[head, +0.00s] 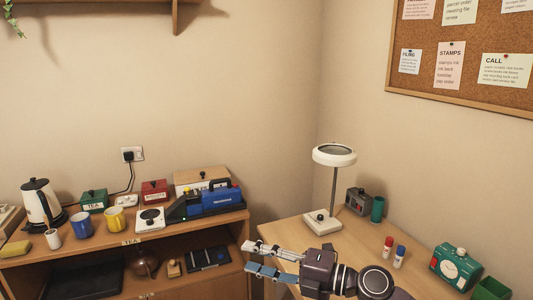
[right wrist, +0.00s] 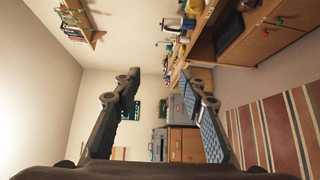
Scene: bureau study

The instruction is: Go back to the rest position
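My right gripper (head: 250,257) reaches in from the lower right of the head view, over the left front corner of the desk. Its two fingers point left and are apart, with nothing between them. In the right wrist view the fingers (right wrist: 163,88) stand wide apart and empty, and the room appears turned on its side. My left gripper is in neither view.
The sideboard (head: 75,258) at left carries a kettle (head: 41,204), mugs and tins. Open floor with a striped rug (right wrist: 285,130) shows in the wrist view.

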